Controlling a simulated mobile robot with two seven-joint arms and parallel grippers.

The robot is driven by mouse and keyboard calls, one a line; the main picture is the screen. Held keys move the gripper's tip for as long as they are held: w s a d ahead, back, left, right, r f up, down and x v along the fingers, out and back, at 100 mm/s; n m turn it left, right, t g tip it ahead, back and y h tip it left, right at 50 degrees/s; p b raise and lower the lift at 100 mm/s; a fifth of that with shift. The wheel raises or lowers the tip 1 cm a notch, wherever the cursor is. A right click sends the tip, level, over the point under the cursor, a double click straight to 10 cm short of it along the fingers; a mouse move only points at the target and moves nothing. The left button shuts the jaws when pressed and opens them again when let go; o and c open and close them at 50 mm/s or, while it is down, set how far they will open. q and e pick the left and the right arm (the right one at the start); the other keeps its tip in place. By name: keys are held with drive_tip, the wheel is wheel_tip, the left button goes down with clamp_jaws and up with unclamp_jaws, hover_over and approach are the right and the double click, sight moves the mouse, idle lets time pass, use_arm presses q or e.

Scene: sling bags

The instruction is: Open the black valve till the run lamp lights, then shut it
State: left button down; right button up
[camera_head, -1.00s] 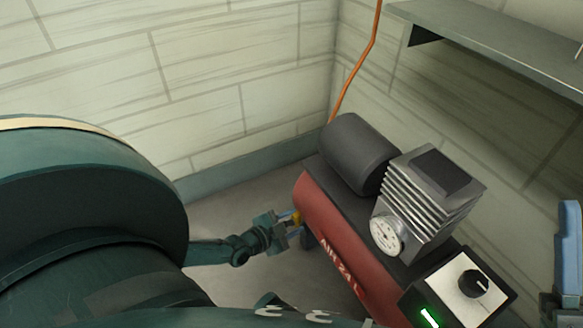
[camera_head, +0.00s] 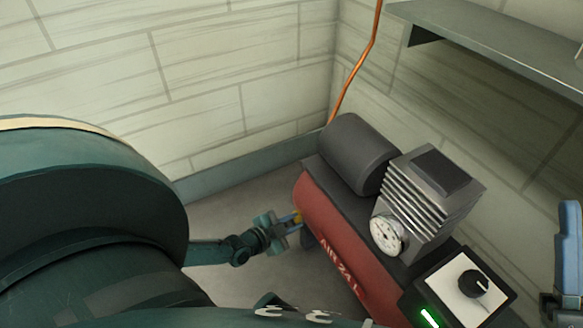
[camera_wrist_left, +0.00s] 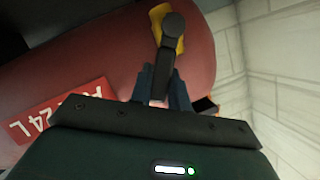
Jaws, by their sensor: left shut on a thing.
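The black valve (camera_wrist_left: 172,32) has a black lever on a yellow plate at the end of the red tank. The left wrist view shows my left gripper (camera_wrist_left: 166,84) with its blue fingers shut on the lever. In the head view my left gripper (camera_head: 294,222) is at the tank's left end, and the black valve is largely hidden there. A green lamp (camera_head: 429,318) is lit on the control box (camera_head: 455,285). My right gripper (camera_head: 570,240) is partly in view at the right edge, and its jaw opening cannot be made out.
The red compressor tank (camera_head: 335,240) carries a black motor (camera_head: 355,153), a finned pump (camera_head: 430,200) and a dial gauge (camera_head: 386,234). The control box has a black knob (camera_head: 473,283). A grey shelf (camera_head: 500,45) juts out at upper right. An orange hose (camera_head: 362,65) hangs in the corner.

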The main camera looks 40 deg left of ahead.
use_arm(q)
drive_tip(key=shift+d, duration=0.1)
use_arm(e)
drive_tip(key=shift+r, duration=0.15)
use_arm(q)
drive_tip(key=shift+d+p, duration=0.1)
drive_tip(key=shift+p, duration=0.3)
drive_tip(key=shift+s+d+f+m+y+p, duration=0.1)
drive_tip(key=shift+d+f+m+y+p, duration=0.1)
drive_tip(key=shift+m+y+p, duration=0.25)
drive_tip(key=shift+s+d+f+m+t+y, duration=0.15)
drive_tip(key=shift+f+m+t, duration=0.2)
drive_tip(key=shift+m, duration=0.25)
drive_tip(key=shift+s+d+f+m+t+y, duration=0.15)
drive_tip(key=shift+f+m+t, duration=0.15)
drive_tip(key=shift+m, duration=0.25)
use_arm(e)
drive_tip(key=shift+w+f+m+h, duration=0.15)
drive_tip(key=shift+f+m+h, duration=0.35)
drive_tip(key=shift+m+h, duration=0.1)
drive_tip(key=shift+w+f+m+h, duration=0.15)
drive_tip(key=shift+f+m+h, duration=0.35)
drive_tip(key=shift+m, duration=0.1)
use_arm(q)
drive_tip(key=shift+w, duration=0.1)
drive_tip(key=c, duration=1.3)
unclamp_jaws()
drive_tip(key=shift+r, duration=0.1)
